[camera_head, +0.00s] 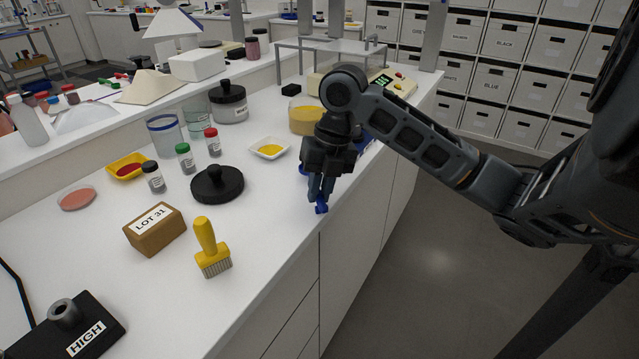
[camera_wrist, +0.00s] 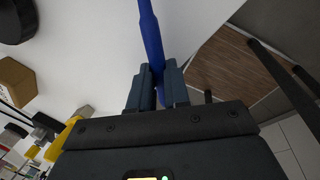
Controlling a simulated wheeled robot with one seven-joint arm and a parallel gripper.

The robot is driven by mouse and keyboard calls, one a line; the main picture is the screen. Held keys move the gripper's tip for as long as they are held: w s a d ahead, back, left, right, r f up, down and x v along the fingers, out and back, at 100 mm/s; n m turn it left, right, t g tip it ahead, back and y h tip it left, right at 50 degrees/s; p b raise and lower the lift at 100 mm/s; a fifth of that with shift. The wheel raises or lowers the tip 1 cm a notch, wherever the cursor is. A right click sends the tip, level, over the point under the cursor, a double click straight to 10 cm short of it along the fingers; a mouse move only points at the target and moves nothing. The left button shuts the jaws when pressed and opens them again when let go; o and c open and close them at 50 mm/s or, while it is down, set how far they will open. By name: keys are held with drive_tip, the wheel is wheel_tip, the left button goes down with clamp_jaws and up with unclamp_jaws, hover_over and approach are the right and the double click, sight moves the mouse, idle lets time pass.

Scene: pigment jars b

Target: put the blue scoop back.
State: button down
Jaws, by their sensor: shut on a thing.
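The blue scoop (camera_wrist: 150,30) is between the two fingers of my gripper (camera_wrist: 157,88) in the wrist view. Its slim blue shaft runs up out of the picture there. In the head view my gripper (camera_head: 321,188) points down near the right edge of the white counter, shut on the scoop. A small blue end of the scoop (camera_head: 321,208) shows below the fingertips. I cannot tell whether it touches the counter. Another blue patch (camera_head: 365,143) shows behind my gripper, mostly hidden; I cannot tell what it is.
The white counter (camera_head: 270,220) is clear just left of my gripper. A yellow brush (camera_head: 206,240), a LOT 31 block (camera_head: 155,230), a black lid (camera_head: 217,184), a white dish (camera_head: 268,149) and a yellow-filled jar (camera_head: 304,120) stand around. The floor drops away at right.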

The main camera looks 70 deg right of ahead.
drive_tip(key=shift+f+b, duration=0.65)
drive_tip(key=shift+f, duration=0.05)
idle(0.5)
drive_tip(key=c, duration=1)
unclamp_jaws()
drive_tip(key=shift+r, duration=0.1)
drive_tip(key=shift+s+d+r, duration=0.15)
drive_tip(key=shift+s+r, duration=0.05)
drive_tip(key=shift+r, duration=1.05)
drive_tip(key=shift+s+d+r, duration=0.1)
drive_tip(key=shift+s+r, duration=0.15)
drive_tip(key=shift+r, duration=1)
drive_tip(key=shift+s+d+r, duration=0.15)
drive_tip(key=shift+s+r, duration=0.05)
drive_tip(key=shift+r, duration=1.05)
